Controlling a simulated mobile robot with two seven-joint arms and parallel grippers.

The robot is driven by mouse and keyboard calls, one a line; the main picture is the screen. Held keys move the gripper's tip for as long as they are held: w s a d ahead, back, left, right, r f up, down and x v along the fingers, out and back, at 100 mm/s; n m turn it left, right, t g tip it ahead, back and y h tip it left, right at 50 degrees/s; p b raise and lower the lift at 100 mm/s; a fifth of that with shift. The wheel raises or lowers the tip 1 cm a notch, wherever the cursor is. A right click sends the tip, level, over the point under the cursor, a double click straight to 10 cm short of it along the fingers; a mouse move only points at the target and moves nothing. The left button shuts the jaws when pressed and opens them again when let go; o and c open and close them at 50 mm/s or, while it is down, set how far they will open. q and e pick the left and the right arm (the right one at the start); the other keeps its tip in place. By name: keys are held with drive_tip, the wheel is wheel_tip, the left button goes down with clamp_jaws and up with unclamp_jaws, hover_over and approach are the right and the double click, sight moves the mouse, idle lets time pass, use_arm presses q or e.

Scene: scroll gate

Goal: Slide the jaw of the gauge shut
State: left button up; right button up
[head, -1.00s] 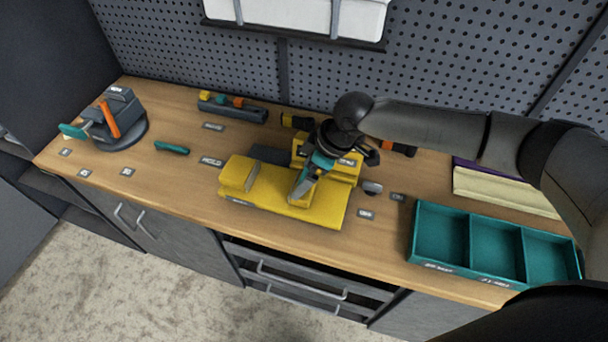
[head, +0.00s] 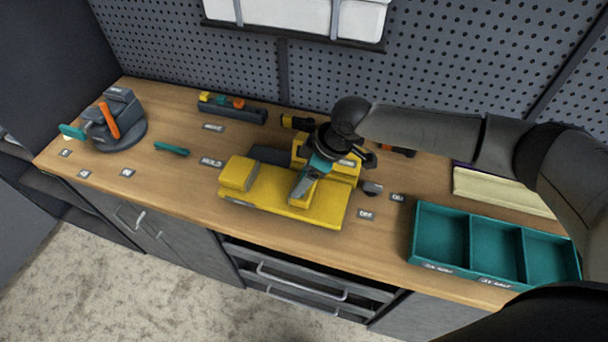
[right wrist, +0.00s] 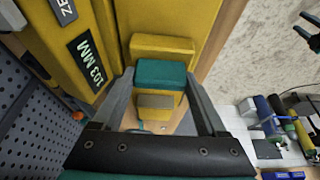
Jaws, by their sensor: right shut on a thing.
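The yellow gauge (head: 272,192) lies along the front of the bench. A raised yellow block (head: 239,173) stands at its left end, and bare yellow bed separates it from my right gripper. My right gripper (head: 302,188) reaches down over the gauge's middle, shut on the sliding jaw, whose teal part (right wrist: 161,74) shows between the fingers in the right wrist view. A yellow block (right wrist: 162,47) sits just beyond it there. The yellow rear housing (right wrist: 60,45) carries a label reading 103 MM. My arm hides part of the jaw in the head view. My left gripper is not in view.
A teal compartment tray (head: 440,232) stands to the right. A grey device with an orange lever (head: 109,118) is at the far left, near a small teal bar (head: 171,149). A dark rack (head: 232,110) stands at the back. Bench left of the gauge is mostly clear.

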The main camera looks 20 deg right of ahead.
clamp_jaws()
drive_tip(key=w+a, duration=0.3)
drive_tip(key=a, duration=0.2)
drive_tip(key=w+a, duration=0.2)
drive_tip(key=a, duration=0.1)
drive_tip(key=shift+w+a+b, duration=0.25)
drive_tip(key=shift+w+b, duration=0.1)
drive_tip(key=shift+b, duration=0.05)
drive_tip(key=shift+r, duration=0.1)
drive_tip(key=shift+a, duration=0.1)
drive_tip(key=o, duration=0.7)
unclamp_jaws()
drive_tip(key=o, duration=0.3)
drive_tip(key=shift+w+a, duration=0.1)
drive_tip(key=shift+w, duration=0.05)
drive_tip(key=shift+o, duration=0.4)
